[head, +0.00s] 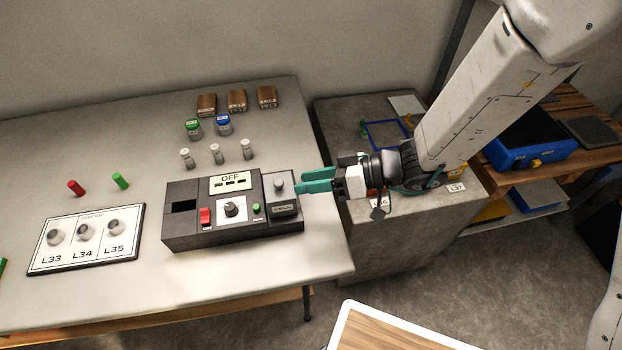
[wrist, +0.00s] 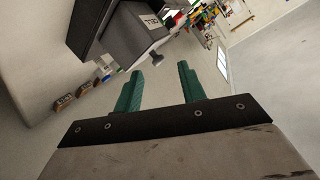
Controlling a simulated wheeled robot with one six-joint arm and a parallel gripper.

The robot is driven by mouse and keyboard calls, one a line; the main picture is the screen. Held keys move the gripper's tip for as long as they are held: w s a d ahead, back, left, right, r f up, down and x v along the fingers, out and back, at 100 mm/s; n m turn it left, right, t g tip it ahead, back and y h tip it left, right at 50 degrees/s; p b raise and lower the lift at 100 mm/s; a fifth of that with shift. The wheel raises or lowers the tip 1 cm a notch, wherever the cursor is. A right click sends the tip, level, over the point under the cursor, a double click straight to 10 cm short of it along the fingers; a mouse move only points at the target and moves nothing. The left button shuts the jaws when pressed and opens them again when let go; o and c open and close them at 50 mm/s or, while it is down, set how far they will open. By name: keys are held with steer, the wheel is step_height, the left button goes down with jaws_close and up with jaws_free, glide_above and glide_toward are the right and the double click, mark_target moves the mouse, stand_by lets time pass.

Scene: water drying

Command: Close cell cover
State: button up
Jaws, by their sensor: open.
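A black instrument box (head: 232,210) stands near the right end of the grey table and reads OFF. The cell cover (head: 283,207), a grey flap with a round knob (head: 278,185) and a CELL label, is at the box's right end. It also shows in the wrist view (wrist: 142,35), with its knob (wrist: 156,59) pointing toward my gripper. I cannot tell for sure whether the cover is fully shut. My gripper (head: 298,182) is just right of the cover with its green fingers pointing left. In the wrist view the fingers (wrist: 160,75) are apart and empty, with the knob ahead of them.
A white panel (head: 88,238) marked L33, L34, L35 lies at the left. Several small vials (head: 215,153), capped bottles (head: 223,124) and brown blocks (head: 236,100) stand behind the box. A grey cabinet (head: 370,240) stands right of the table, under my arm.

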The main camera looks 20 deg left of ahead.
steer(key=v, duration=0.7)
steer(key=shift+d, duration=0.25)
steer(key=shift+w+r, duration=0.1)
steer(key=shift+w, duration=0.05)
steer(key=s+d+r+m+g+h, duration=0.3)
steer(key=s+d+m+h, duration=0.2)
steer(key=s+d+m, duration=0.3)
steer(key=s+d+r+m+t+h, duration=0.1)
steer(key=d+r+m+t+h, duration=0.3)
steer(key=d, duration=0.9)
steer(key=s+d+r+m+t+h, duration=0.2)
steer(key=d+r+m+t+h, duration=0.2)
steer(key=d+r, duration=0.6)
steer(key=shift+s+d+r+t+h, duration=0.15)
steer(key=shift+d+r+t+h, duration=0.25)
steer(key=shift+d, duration=1.75)
